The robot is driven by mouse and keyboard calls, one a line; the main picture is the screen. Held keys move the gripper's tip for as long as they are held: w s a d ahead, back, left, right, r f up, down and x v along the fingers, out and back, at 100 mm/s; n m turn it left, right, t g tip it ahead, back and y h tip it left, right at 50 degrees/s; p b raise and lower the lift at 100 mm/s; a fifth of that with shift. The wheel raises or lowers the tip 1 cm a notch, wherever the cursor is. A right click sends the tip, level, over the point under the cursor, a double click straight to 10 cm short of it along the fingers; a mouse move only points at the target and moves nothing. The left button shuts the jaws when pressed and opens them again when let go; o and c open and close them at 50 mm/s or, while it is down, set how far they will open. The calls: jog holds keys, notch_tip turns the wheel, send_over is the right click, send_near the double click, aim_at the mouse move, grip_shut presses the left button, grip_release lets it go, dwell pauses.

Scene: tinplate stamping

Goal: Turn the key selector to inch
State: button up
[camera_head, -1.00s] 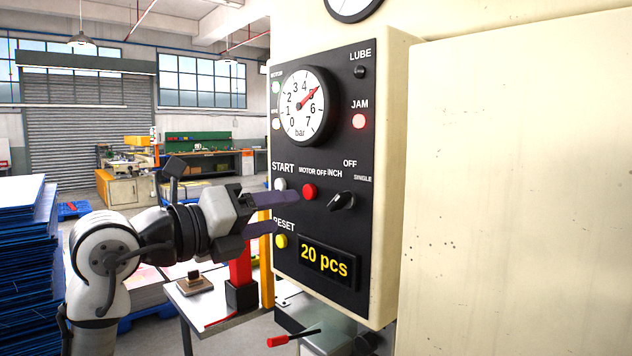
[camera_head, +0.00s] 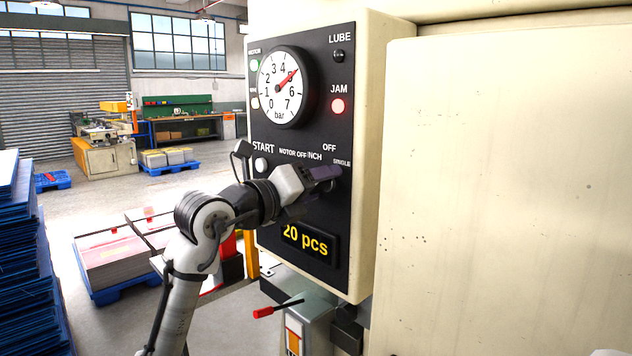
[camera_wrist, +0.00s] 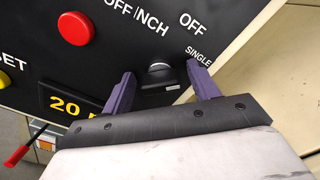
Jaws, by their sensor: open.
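The key selector (camera_wrist: 158,72) is a black round knob on the dark control panel (camera_head: 300,130), below the labels INCH, OFF and SINGLE. In the wrist view it sits between the two purple fingers of my gripper (camera_wrist: 160,88). The fingers are open, with a gap on each side of the knob; I cannot tell whether either touches it. In the head view my gripper (camera_head: 325,174) is in front of the panel just below the SINGLE label and hides the selector. The way the knob points is not clear.
A red button (camera_wrist: 75,28) and a yellow button (camera_wrist: 3,79) lie left of the selector. The display (camera_head: 305,240) reads 20 pcs below it. A red-tipped lever (camera_head: 265,312) sticks out under the panel.

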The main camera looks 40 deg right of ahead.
jog(key=shift+c, duration=0.3)
jog(key=c, duration=0.9)
jog(key=shift+c, duration=0.2)
jog(key=shift+n, duration=0.3)
jog(key=n+b, duration=0.1)
jog(key=n, duration=0.2)
jog(key=shift+f+n+b, duration=0.1)
jog(key=shift+n+b, duration=0.2)
jog(key=n, duration=0.4)
jog(key=shift+b, duration=0.3)
jog(key=n, duration=0.5)
jog(key=shift+n, duration=2.3)
